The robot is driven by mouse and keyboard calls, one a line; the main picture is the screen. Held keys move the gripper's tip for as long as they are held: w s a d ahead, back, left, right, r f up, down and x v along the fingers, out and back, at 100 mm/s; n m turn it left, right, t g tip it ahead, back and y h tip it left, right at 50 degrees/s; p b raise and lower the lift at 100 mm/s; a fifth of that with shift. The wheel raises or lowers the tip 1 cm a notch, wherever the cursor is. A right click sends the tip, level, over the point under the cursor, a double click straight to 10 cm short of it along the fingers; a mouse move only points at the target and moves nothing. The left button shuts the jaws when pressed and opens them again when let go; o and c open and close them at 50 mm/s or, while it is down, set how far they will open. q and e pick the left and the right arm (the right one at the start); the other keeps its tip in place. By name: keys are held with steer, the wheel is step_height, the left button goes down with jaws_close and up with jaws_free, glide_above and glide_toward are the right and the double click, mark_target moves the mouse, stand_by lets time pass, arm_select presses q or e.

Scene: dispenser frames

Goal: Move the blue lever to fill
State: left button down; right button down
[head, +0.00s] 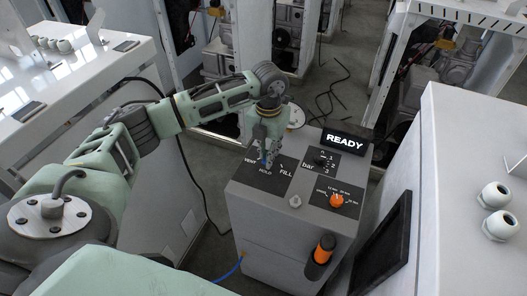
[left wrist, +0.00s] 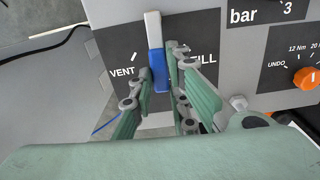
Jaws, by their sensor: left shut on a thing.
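The blue lever (left wrist: 157,68) has a pale end and sits on a dark panel between the VENT and FILL labels in the left wrist view. In the head view only a small blue bit of the lever shows under my left gripper (head: 267,158). My left gripper (left wrist: 158,72) has one finger on each side of the lever and is shut on it. The FILL label (left wrist: 204,59) is to the right of the lever, partly covered by a finger. The HOLD label (head: 265,171) shows just below the gripper in the head view. My right gripper is not in view.
The grey dispenser box (head: 262,215) also carries a READY display (head: 345,143), a bar dial (head: 321,161), an orange knob (head: 337,200) and an orange-black tool (head: 322,250). A white cabinet (head: 458,200) stands close on the right. Cables lie on the floor.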

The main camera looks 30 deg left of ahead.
arm_select(q)
steer(key=shift+w+d+n, duration=0.2)
steer(key=shift+d+n, duration=0.35)
steer(key=shift+n, duration=0.45)
steer(key=shift+d+n, duration=0.2)
steer(key=shift+n, duration=0.3)
steer(key=shift+w+d+n+b, duration=0.25)
steer(key=shift+d+n+b, duration=0.15)
steer(key=shift+n, duration=0.4)
steer(key=shift+w+d+r+n, duration=0.1)
steer(key=shift+w+d+n, duration=0.15)
steer(key=shift+n, duration=0.3)
steer(key=shift+w+d+n, duration=0.1)
steer(key=shift+d+n, duration=0.1)
steer(key=shift+n, duration=0.35)
steer(key=shift+w+d+n, duration=0.3)
steer(key=shift+n, duration=0.6)
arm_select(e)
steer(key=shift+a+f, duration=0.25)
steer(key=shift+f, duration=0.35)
arm_select(q)
steer(key=c, duration=2)
jaws_free()
steer(key=o, duration=0.3)
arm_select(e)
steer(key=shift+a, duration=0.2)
